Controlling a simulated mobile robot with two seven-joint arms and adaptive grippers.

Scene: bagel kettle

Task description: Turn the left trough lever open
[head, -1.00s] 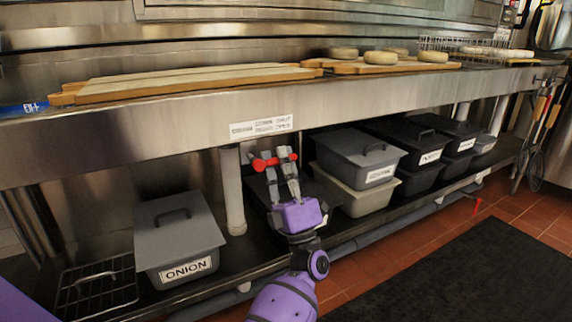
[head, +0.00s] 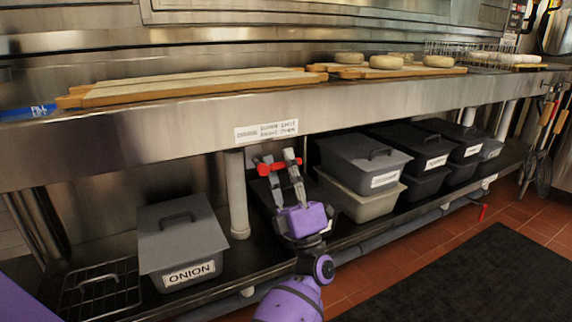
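The red left trough lever (head: 274,167) shows below the front face of the steel counter, just right of a pale vertical pipe. My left gripper (head: 277,159) reaches up from below, with its two grey fingers at the lever. The fingers stand apart, with a gap between them, and the lever runs across them near their tips. The fingers hide part of the lever, and whether they press on it is unclear. My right gripper is not in view.
A counter label (head: 266,131) sits just above the lever. The onion bin (head: 181,243) stands left of the pipe (head: 237,195). A grey lidded bin (head: 364,160) stands close on the right. Another red lever (head: 482,212) is farther right. Boards with bagels lie on the counter.

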